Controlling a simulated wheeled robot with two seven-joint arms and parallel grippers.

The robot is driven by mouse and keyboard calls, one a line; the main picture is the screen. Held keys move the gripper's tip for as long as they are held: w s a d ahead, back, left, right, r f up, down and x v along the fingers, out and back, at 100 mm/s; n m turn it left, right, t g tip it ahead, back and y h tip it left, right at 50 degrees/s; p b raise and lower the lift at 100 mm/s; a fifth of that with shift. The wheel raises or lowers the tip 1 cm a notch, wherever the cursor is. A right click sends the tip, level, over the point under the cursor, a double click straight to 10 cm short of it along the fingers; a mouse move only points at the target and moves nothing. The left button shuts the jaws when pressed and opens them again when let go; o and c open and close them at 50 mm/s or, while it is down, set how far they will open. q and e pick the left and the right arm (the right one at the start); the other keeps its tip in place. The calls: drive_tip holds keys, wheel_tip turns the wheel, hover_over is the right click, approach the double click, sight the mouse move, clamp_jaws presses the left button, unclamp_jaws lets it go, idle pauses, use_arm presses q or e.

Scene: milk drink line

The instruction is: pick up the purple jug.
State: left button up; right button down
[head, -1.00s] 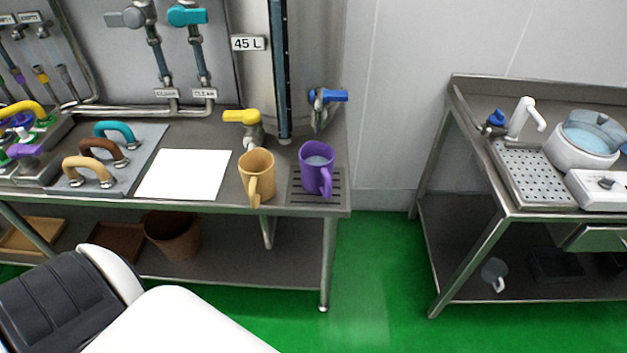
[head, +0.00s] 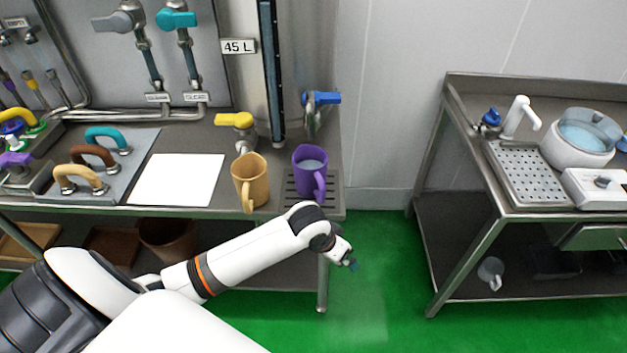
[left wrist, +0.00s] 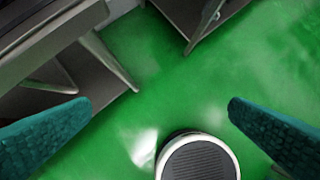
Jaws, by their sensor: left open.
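The purple jug (head: 309,172) stands upright on a dark slatted drip grate (head: 331,187) at the right end of the left bench. It holds a pale liquid, and its handle faces the front. My left gripper (head: 350,263) is in front of the bench edge, below and right of the jug, over the green floor. In the left wrist view its two teal fingers (left wrist: 160,120) are wide apart with nothing between them. The jug is not in the left wrist view. My right gripper is not in view.
A tan jug (head: 248,181) stands just left of the purple jug. A yellow-handled tap (head: 236,120) and a blue-handled tap (head: 321,98) are behind them. A white sheet (head: 177,180) lies further left. Open floor separates this bench from the right-hand bench (head: 515,206).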

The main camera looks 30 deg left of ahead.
use_arm(q)
drive_tip(key=w+a+r+n+y, duration=0.1)
drive_tip(key=w+a+r+n, duration=0.2)
drive_tip(key=w+a+r, duration=0.4)
drive_tip(key=w+a+r+n+y, duration=0.15)
drive_tip(key=w+a+r, duration=0.25)
drive_tip(key=a+r, duration=0.4)
drive_tip(key=p, duration=0.2)
approach(311, 167)
drive_tip(key=s+d+f, duration=0.2)
drive_tip(key=shift+n, duration=0.45)
drive_tip(key=x, duration=0.2)
drive_tip(key=p+x, duration=0.1)
drive_tip(key=x, duration=0.1)
drive_tip(key=shift+w+a, duration=0.25)
drive_tip(key=shift+w, duration=0.05)
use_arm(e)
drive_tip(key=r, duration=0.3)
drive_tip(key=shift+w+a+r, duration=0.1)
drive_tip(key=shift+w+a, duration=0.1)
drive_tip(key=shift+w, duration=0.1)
use_arm(q)
drive_tip(key=c, duration=1.2)
drive_tip(key=shift+r, duration=0.15)
drive_tip(key=shift+c, duration=0.6)
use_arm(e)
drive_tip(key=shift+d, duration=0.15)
